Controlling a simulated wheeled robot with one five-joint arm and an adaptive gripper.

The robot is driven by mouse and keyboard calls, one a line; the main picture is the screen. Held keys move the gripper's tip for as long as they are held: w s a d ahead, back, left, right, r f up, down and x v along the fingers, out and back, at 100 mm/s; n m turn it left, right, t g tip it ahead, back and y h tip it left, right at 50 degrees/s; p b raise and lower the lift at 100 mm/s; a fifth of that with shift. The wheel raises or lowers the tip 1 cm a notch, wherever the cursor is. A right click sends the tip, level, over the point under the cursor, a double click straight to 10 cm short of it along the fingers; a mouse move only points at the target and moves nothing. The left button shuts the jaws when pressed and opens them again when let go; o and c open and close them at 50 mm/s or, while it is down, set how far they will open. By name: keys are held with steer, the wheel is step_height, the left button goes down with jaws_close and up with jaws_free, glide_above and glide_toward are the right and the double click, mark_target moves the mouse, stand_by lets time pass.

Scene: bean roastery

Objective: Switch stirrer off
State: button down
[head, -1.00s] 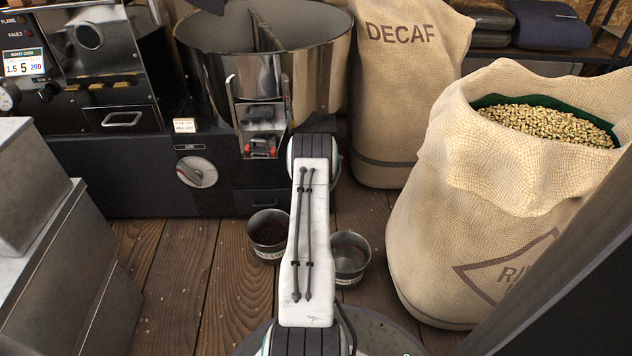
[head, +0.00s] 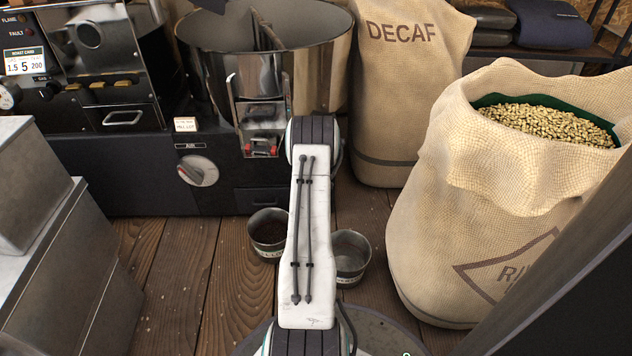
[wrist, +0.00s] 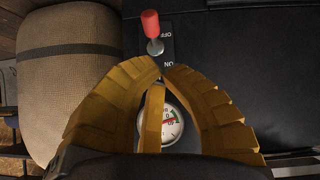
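In the wrist view a toggle switch with a red tip (wrist: 151,23) stands on a dark panel, beside an OFF/ON label (wrist: 167,48) that appears upside down. The lever points toward the OFF end in this picture; the viewing angle makes its true tilt hard to judge. My gripper (wrist: 160,70) has yellow fingers with their tips together, nothing visible between them. The tips are just below the switch in the picture, apart from it. In the head view the round metal bin (head: 300,75) has a stirrer bar (head: 266,30) inside. My arm hides the gripper there.
A round gauge (wrist: 172,124) is partly hidden behind the fingers. A DECAF sack (head: 385,110) and an open bean sack (head: 480,250) stand at the right. Two small tins (head: 268,235) (head: 351,262) stand on the floor. An AIR knob (head: 197,171) is on the machine front.

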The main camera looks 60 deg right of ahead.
steer(key=v, duration=0.7)
steer(key=shift+a+r, duration=0.2)
steer(key=shift+a, duration=0.1)
stand_by(0.5)
steer(key=w+a+r+n+y+p, duration=0.1)
steer(key=w+a+r+p, duration=0.25)
steer(key=r, duration=0.35)
steer(key=w+a+r+n+y+p, duration=0.1)
steer(key=w+a+r+p, duration=0.1)
steer(key=a+r+p, duration=0.35)
steer(key=w+a+r+p, duration=0.2)
steer(key=w+a+r, duration=0.1)
steer(key=r, duration=0.6)
steer(key=a+r+n+y+p, duration=0.3)
steer(key=a+r+p, duration=0.8)
steer(key=a+r, duration=0.55)
steer(key=s+a+r+n+y+p, duration=0.1)
steer(key=s+a+r+p, duration=0.2)
steer(key=a+r+p, duration=0.45)
steer(key=s+a+r+n+y+p, duration=0.1)
steer(key=s+a+r+p, duration=0.3)
steer(key=r, duration=0.6)
steer(key=s+a+r+n+g+y+p, duration=0.1)
steer(key=s+a+r+n+p, duration=0.2)
steer(key=s+a+r+p, duration=0.4)
steer(key=s+a+r, duration=0.2)
steer(key=s+r, duration=0.1)
steer(key=s, duration=0.1)
steer(key=shift+s+r+p, duration=0.2)
steer(key=shift+s+p, duration=0.1)
